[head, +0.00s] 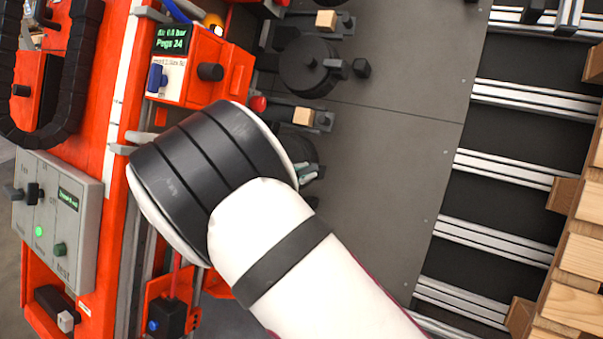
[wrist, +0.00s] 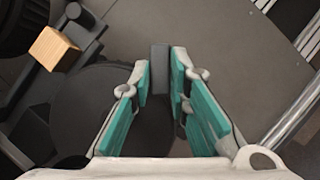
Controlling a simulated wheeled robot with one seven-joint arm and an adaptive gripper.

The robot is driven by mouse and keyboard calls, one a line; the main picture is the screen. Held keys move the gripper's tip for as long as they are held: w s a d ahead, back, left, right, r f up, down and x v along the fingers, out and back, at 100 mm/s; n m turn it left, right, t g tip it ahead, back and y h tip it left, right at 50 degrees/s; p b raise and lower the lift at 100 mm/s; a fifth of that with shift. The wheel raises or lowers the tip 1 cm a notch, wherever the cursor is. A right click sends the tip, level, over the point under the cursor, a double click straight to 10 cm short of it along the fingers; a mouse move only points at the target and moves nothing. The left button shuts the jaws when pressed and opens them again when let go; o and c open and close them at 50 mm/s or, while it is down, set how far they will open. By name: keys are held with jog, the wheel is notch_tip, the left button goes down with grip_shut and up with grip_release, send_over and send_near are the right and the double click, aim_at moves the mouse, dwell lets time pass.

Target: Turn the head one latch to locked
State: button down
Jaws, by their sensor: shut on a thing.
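In the wrist view my gripper (wrist: 161,82) has its two teal-padded fingers closed on a dark grey upright latch handle (wrist: 160,56). The handle sits at the edge of a dark round head (wrist: 92,105), which lies partly under the fingers. In the head view my arm hides most of this head and the latch; only a bit of my gripper's teal pads (head: 307,172) shows beside the arm. I cannot read any locked mark on the latch.
Another round black head (head: 305,60) with its own dark latch block (head: 361,67) lies above. Wooden blocks (head: 303,116) sit on dark holders nearby. An orange machine with a display (head: 172,42) stands left. Grey plate (head: 400,140) is clear at right, beside metal rails (head: 520,100).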

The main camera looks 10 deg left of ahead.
jog(key=shift+w+r+m+g+y+p, duration=0.15)
jog(key=shift+m+g, duration=0.5)
jog(key=shift+m, duration=0.75)
jog(key=shift+s+r+m+g+y+p, duration=0.15)
jog(key=shift+m+g, duration=0.55)
jog(key=shift+m, duration=0.7)
jog(key=shift+w+m+g+p, duration=0.2)
jog(key=shift+m+g, duration=0.45)
jog(key=shift+m, duration=1.05)
jog(key=c, duration=1.5)
grip_release()
jog(key=v, duration=0.7)
jog(key=shift+s+a+r, duration=0.1)
jog(key=shift+a+r, duration=0.1)
jog(key=shift+a, duration=0.05)
jog(key=shift+s, duration=0.1)
